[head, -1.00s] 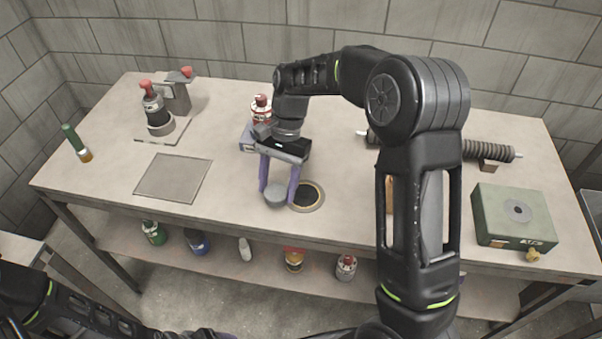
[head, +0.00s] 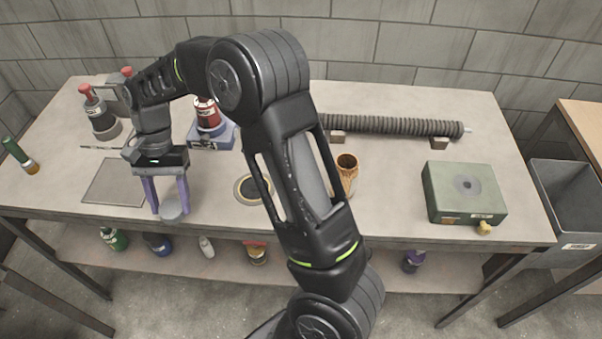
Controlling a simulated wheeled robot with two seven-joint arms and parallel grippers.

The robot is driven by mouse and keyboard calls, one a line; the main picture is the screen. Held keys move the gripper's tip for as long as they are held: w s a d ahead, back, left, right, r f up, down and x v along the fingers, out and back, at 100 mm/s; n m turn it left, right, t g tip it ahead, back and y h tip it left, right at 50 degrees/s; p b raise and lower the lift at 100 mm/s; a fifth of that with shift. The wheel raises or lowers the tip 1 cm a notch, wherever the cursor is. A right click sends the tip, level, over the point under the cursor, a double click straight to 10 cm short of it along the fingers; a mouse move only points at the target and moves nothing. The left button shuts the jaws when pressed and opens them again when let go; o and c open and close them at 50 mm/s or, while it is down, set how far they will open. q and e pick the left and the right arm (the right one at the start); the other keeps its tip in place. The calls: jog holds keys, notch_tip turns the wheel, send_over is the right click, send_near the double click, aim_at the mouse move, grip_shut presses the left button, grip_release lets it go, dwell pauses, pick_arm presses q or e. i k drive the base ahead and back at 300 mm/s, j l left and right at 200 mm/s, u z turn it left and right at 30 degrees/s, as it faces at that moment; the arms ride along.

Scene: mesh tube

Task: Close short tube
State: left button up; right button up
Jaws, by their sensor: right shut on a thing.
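My right gripper (head: 172,209) points down with its two purple fingers shut on a grey round lid (head: 174,211). It holds the lid over the front part of the table, at the right edge of a grey square plate. A short orange-brown tube (head: 346,164) stands upright right of the middle of the table. Its top is open and shows a dark inside. My right arm passes just left of the tube and hides part of its lower left side. The lid is well left of the tube and apart from it. My left gripper is not in view.
A round ringed hole (head: 244,192) lies between lid and tube, partly behind my arm. A long ribbed tube (head: 395,126) rests on blocks at the back. A green box (head: 465,193) stands right. A red-topped bottle (head: 206,113) on a blue base stands behind my gripper.

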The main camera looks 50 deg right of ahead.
aim_at(347, 164)
jog(key=k+l+u, duration=0.15)
jog(key=u, duration=0.15)
jog(key=k+l+u, duration=0.1)
jog(key=k+u, duration=0.2)
jog(key=k+z, duration=0.2)
jog(key=z, duration=0.25)
jog(key=k+l+z, duration=0.2)
jog(key=z, duration=0.2)
jog(key=k+l+z, duration=0.2)
jog(key=z, duration=0.25)
